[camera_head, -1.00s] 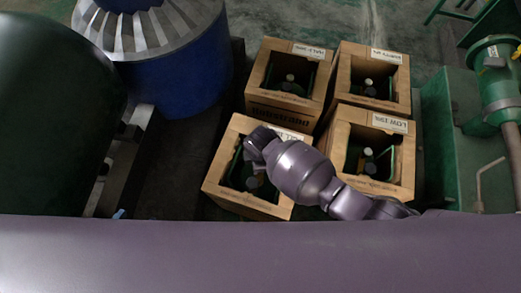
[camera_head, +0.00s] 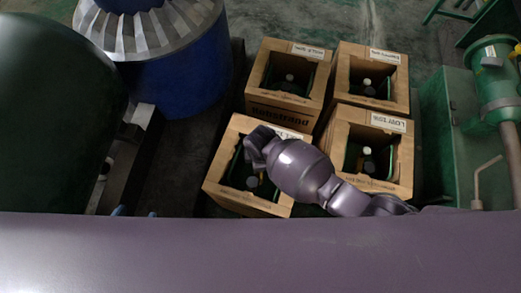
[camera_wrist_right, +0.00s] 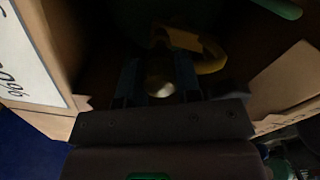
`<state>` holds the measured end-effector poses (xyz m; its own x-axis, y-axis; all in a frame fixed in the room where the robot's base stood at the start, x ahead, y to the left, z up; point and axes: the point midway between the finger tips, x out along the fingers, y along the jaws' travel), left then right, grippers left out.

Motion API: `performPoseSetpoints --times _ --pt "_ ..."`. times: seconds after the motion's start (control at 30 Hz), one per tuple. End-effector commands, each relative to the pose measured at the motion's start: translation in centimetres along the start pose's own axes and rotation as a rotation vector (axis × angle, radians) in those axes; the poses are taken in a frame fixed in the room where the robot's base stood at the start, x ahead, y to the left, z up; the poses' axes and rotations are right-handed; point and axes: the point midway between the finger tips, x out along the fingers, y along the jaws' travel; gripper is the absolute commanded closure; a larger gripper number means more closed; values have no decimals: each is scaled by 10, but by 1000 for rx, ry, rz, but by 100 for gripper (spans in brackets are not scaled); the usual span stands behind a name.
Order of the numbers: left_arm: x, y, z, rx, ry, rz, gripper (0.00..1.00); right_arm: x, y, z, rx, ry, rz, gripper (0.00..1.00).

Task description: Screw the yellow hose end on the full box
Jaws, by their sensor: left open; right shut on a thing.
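The full box (camera_head: 233,196) is the front left wooden box. Its label (camera_head: 290,134) is partly covered by my right arm. A dark green tank (camera_head: 238,170) stands inside. My right wrist is over this box and hides its gripper in the head view. In the right wrist view my right gripper (camera_wrist_right: 158,82) is inside a box, shut on the yellow hose end, whose pale round face (camera_wrist_right: 160,78) shows between the blue fingers. The yellow hose (camera_wrist_right: 208,55) curves behind. The dark view hides whether it touches the tank. My left gripper (camera_head: 136,213) is open and empty at the lower left, mostly hidden.
Three more wooden boxes with tanks stand close by: half (camera_head: 316,90), empty (camera_head: 398,93) and low (camera_head: 404,155). A blue drum (camera_head: 185,75) and a dark green tank (camera_head: 50,110) are at left. Green machinery (camera_head: 448,135) is at right.

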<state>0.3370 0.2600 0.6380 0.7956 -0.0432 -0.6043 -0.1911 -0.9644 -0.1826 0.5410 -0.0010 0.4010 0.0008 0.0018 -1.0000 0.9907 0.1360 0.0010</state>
Motion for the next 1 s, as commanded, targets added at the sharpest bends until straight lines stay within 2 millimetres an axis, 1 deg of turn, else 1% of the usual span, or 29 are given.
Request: performPoseSetpoints --times 0.33,1.0 --pt "0 0 0 0 0 0 43 1 0 0 0 0 -1 91" --pt "1 2 7 -1 -15 4 43 9 0 0 0 -1 -1 91"
